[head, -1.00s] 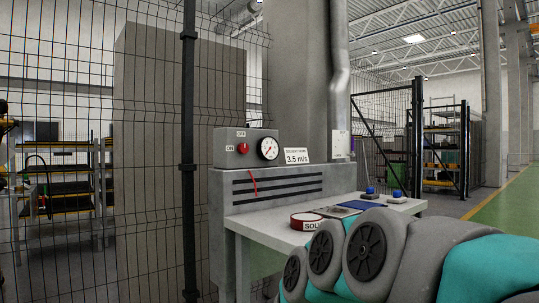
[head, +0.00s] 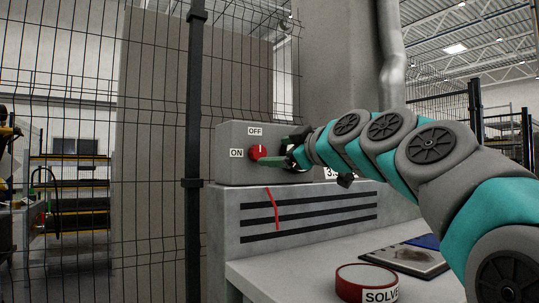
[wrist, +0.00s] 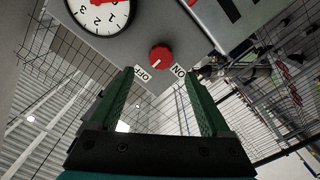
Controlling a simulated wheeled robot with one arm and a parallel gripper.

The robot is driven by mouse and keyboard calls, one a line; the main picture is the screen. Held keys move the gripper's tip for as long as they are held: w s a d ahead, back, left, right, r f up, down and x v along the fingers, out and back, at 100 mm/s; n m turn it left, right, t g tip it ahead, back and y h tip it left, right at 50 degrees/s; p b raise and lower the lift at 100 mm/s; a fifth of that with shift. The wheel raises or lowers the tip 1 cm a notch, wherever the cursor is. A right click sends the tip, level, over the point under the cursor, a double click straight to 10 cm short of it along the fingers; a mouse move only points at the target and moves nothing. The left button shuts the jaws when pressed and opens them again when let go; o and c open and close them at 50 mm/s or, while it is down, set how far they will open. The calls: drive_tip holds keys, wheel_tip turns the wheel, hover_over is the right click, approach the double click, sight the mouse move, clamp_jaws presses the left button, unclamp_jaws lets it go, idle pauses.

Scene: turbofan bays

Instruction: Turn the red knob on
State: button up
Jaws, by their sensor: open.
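The red knob (head: 258,152) is on the front of a grey control box (head: 232,170), with an OFF label (head: 255,131) above it and an ON label (head: 236,153) to its left. In the wrist view the knob (wrist: 161,57) lies ahead, between the lines of my two green fingers, and its pale mark points roughly toward OFF. My gripper (wrist: 156,72) is open, with its fingers spread either side of the labels. In the head view my gripper (head: 272,157) is right at the knob; whether it touches is unclear.
A dial gauge (wrist: 99,12) sits beside the knob, hidden by my arm in the head view. The box stands on a slotted grey cabinet (head: 300,225). A table holds a red-rimmed solvent tin (head: 366,282). A mesh fence with a black post (head: 195,150) stands to the left.

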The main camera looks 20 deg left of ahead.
sight(260, 153)
drive_tip(key=shift+p+x, duration=0.85)
drive_tip(key=shift+x, duration=2.65)
drive_tip(key=shift+c, duration=0.3)
drive_tip(key=shift+f, duration=0.1)
clamp_jaws()
